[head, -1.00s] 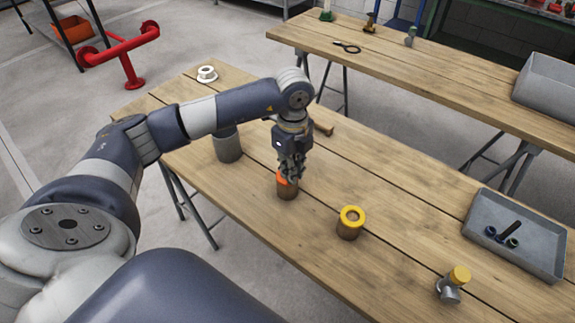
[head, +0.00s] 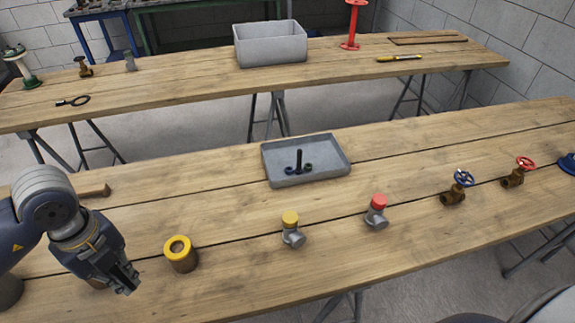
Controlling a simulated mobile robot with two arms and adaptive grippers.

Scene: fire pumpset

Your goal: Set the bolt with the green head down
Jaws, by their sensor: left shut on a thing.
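My left gripper (head: 128,284) is at the lower left, low over the near table, with its fingers together. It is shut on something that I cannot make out. No bolt with a green head shows clearly between its fingers. A brown cylinder (head: 95,284) is mostly hidden behind the gripper. The grey tray (head: 330,174) holds a dark bolt-like piece (head: 298,160) standing up and small dark pieces with bluish and greenish ends, too small to tell apart. My right gripper is not in view.
A yellow-rimmed cylinder (head: 180,254) stands just right of the gripper. Yellow-capped (head: 291,230) and red-capped (head: 376,211) fittings and a blue-wheeled valve (head: 456,188) stand farther right. A wooden-handled tool (head: 92,192) lies behind. A grey bin (head: 270,44) stands on the far table.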

